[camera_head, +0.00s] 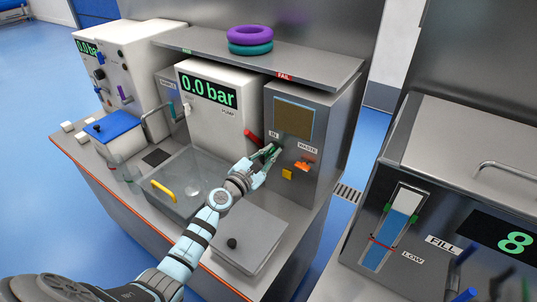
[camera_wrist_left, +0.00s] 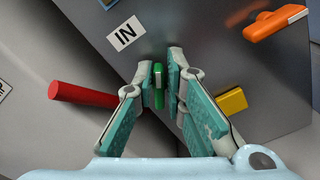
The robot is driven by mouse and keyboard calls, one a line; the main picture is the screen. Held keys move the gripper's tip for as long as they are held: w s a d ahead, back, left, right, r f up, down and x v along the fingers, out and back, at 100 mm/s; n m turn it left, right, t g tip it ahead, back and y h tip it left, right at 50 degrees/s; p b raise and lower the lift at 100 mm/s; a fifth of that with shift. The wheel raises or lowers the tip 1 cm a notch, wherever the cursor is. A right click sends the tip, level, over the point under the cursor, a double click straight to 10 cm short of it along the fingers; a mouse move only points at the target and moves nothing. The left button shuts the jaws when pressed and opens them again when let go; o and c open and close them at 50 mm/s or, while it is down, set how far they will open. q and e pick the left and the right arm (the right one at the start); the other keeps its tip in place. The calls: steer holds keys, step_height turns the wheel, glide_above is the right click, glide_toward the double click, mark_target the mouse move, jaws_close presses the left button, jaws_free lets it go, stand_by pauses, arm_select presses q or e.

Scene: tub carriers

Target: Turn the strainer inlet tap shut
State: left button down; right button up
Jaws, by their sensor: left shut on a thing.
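The strainer is a grey cabinet with a brown window (camera_head: 293,118) and labels IN and WASTE on its front. Its inlet tap, a small green handle (camera_wrist_left: 158,85), sits just below the IN label (camera_wrist_left: 124,33) in the left wrist view. My left gripper (camera_head: 268,152) reaches the cabinet front from the left. Its two teal-padded fingers (camera_wrist_left: 167,82) are shut on the green handle, one on each side. The handle lies lengthwise between the pads. In the head view the fingers largely hide it. My right gripper is in neither view.
A red lever (camera_head: 253,137) sticks out left of the green tap. An orange handle (camera_head: 305,166) and a yellow block (camera_head: 287,174) are close on its right. Purple and teal rings (camera_head: 250,34) lie on the shelf.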

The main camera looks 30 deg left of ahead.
arm_select(q)
steer(key=m+b, duration=0.1)
steer(key=m, duration=0.2)
steer(key=m+b, duration=0.1)
steer(key=m, duration=0.3)
steer(key=f+m+b, duration=0.1)
steer(key=m, duration=0.3)
steer(key=shift+d+b, duration=0.2)
steer(key=shift+b, duration=0.15)
stand_by(0.3)
steer(key=c, duration=1.7)
jaws_free()
